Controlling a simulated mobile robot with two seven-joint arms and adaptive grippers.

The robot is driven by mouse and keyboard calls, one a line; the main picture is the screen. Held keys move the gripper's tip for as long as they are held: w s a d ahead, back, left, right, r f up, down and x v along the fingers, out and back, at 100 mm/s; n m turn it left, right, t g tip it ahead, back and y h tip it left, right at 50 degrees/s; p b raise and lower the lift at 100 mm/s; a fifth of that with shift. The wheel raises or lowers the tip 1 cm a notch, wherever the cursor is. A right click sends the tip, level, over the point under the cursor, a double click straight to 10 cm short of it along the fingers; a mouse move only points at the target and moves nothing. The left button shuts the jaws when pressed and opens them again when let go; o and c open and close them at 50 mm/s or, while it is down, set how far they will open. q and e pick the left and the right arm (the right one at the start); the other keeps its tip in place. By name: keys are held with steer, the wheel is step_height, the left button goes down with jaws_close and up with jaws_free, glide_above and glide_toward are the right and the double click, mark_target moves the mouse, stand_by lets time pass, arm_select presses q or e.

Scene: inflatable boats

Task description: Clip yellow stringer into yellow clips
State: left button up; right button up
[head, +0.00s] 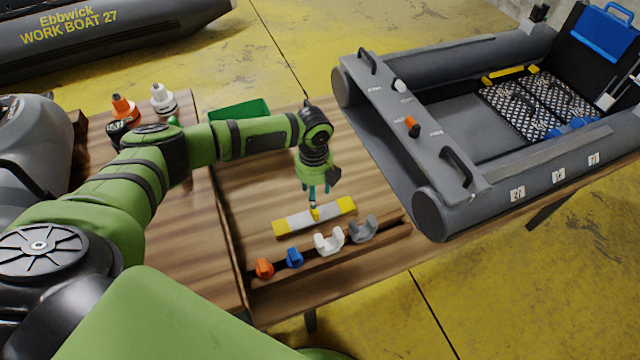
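A bar with yellow ends and a pale grey middle (291,222) lies on the wooden table. My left gripper (315,198) points down just above its middle. A small yellow piece (315,214) shows directly below the fingertips; I cannot tell whether it is held or part of the bar. The fingers are too small to judge their opening. Another yellow bar (510,74) lies in the grey boat (440,100), along the far side of the black mesh floor. I cannot make out yellow clips. My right gripper is not in view.
Orange (264,268), blue (294,257), white (328,243) and grey (363,230) clip-like parts line the table's front. A green tray (238,113) and two bottles (162,99) stand behind. The boat is to the right. Bare table lies around the bar.

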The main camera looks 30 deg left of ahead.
mark_target(314, 213)
arm_select(q)
steer(key=shift+w+a+f, duration=0.2)
steer(key=shift+a+f, duration=0.1)
steer(key=shift+a, duration=0.05)
steer(key=shift+f, duration=0.1)
step_height(314, 213, down, 2)
steer(key=b, duration=0.3)
steer(key=shift+s+f, duration=0.1)
step_height(314, 213, down, 6)
steer(key=b, duration=0.5)
steer(key=shift+f, duration=0.25)
steer(key=shift+f+b, duration=0.3)
steer(key=shift+f, duration=0.1)
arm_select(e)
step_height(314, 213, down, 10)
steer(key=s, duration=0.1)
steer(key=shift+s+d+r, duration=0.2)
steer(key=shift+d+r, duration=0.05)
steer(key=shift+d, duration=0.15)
arm_select(q)
steer(key=shift+c, duration=0.4)
jaws_close()
steer(key=shift+r, duration=0.2)
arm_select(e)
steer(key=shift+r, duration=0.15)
